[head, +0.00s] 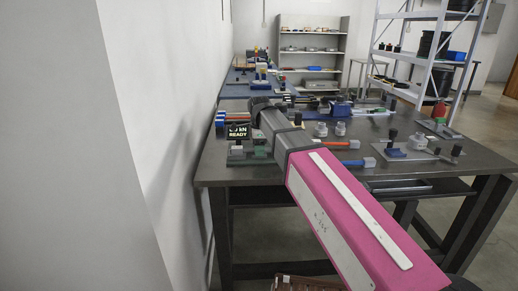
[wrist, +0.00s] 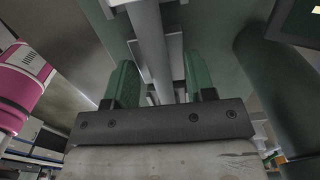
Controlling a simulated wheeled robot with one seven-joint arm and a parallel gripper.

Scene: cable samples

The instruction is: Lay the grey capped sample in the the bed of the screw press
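The screw press (head: 247,155) stands at the table's left edge under a display reading "kN READY". In the head view my wrist is at the press, and the fingers are hidden. In the wrist view my gripper (wrist: 161,88) has two green fingers, spread apart with visible gaps inside. A grey rod-like piece (wrist: 152,45) runs between them, seemingly not gripped; I cannot tell whether it is the grey capped sample or part of the press. A thick dark column (wrist: 275,85) and a display corner (wrist: 302,18) are at the right. The bed is not clearly visible.
The dark table (head: 300,172) carries coloured samples, including a red one with a blue end (head: 352,162), plus white knobbed pieces (head: 321,130) and a fixture plate (head: 410,150) at right. A wall (head: 170,120) is close on the left.

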